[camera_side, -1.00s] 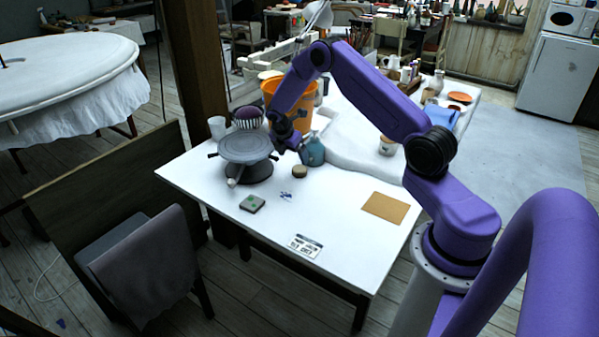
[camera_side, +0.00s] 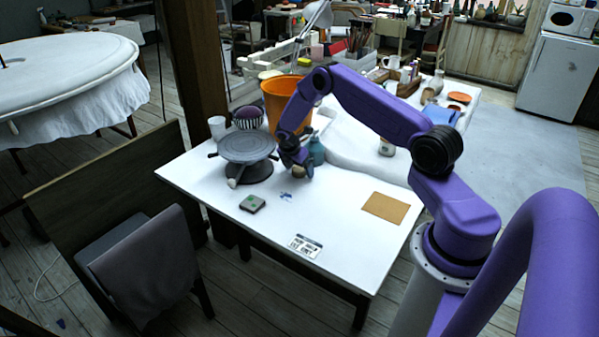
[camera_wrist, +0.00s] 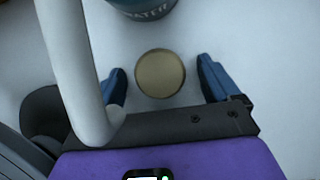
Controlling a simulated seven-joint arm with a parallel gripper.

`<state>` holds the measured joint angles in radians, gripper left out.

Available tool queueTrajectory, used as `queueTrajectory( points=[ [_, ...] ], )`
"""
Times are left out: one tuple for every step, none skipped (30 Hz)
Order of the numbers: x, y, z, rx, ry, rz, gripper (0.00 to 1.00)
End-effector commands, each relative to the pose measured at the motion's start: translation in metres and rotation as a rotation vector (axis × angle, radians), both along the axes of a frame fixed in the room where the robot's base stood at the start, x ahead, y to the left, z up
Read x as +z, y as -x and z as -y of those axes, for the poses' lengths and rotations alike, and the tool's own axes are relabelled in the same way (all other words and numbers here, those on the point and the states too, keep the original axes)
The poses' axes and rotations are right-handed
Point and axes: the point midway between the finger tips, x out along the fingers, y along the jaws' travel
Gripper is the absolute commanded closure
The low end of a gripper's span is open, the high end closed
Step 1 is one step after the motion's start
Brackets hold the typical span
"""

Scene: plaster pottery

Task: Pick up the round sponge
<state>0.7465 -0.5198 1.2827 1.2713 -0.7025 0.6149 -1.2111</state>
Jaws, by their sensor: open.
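The round sponge (camera_wrist: 160,73) is a tan disc lying on the white table. In the wrist view it sits between and slightly ahead of my two blue fingers, with a gap on each side. My gripper (camera_wrist: 161,80) is open and empty, above the sponge. In the side view my gripper (camera_side: 297,172) is low over the table and largely covers the sponge (camera_side: 299,171).
A teal bottle (camera_side: 317,150) stands close behind the sponge; it also shows in the wrist view (camera_wrist: 143,8). A grey turntable (camera_side: 246,147) is to the left, with an orange bucket (camera_side: 279,100) behind.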

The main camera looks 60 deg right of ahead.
Motion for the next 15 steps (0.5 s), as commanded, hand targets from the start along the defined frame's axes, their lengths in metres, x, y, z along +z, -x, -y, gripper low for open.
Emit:
queueTrajectory(
  points=[
    [0.0002, 0.0000, 0.0000, 0.000, 0.000, 0.000, 0.11],
    [0.0002, 0.0000, 0.0000, 0.000, 0.000, 0.000, 0.17],
    [0.0002, 0.0000, 0.0000, 0.000, 0.000, 0.000, 0.30],
    [0.0002, 0.0000, 0.0000, 0.000, 0.000, 0.000, 0.40],
    [0.0003, 0.0001, 0.0000, 0.000, 0.000, 0.000, 0.50],
    [0.0003, 0.0001, 0.0000, 0.000, 0.000, 0.000, 0.63],
    [0.0003, 0.0001, 0.0000, 0.000, 0.000, 0.000, 0.70],
    [0.0003, 0.0001, 0.0000, 0.000, 0.000, 0.000, 0.70],
    [0.0003, 0.0001, 0.0000, 0.000, 0.000, 0.000, 0.70],
    [0.0003, 0.0001, 0.0000, 0.000, 0.000, 0.000, 0.70],
    [0.0004, 0.0000, -0.0001, 0.000, 0.000, 0.000, 0.71],
    [0.0004, 0.0000, -0.0001, 0.000, 0.000, 0.000, 0.75],
    [0.0004, 0.0000, -0.0001, 0.000, 0.000, 0.000, 0.75],
    [0.0004, 0.0000, -0.0001, 0.000, 0.000, 0.000, 0.75],
    [0.0004, 0.0001, 0.0000, 0.000, 0.000, 0.000, 0.75]
  ],
)
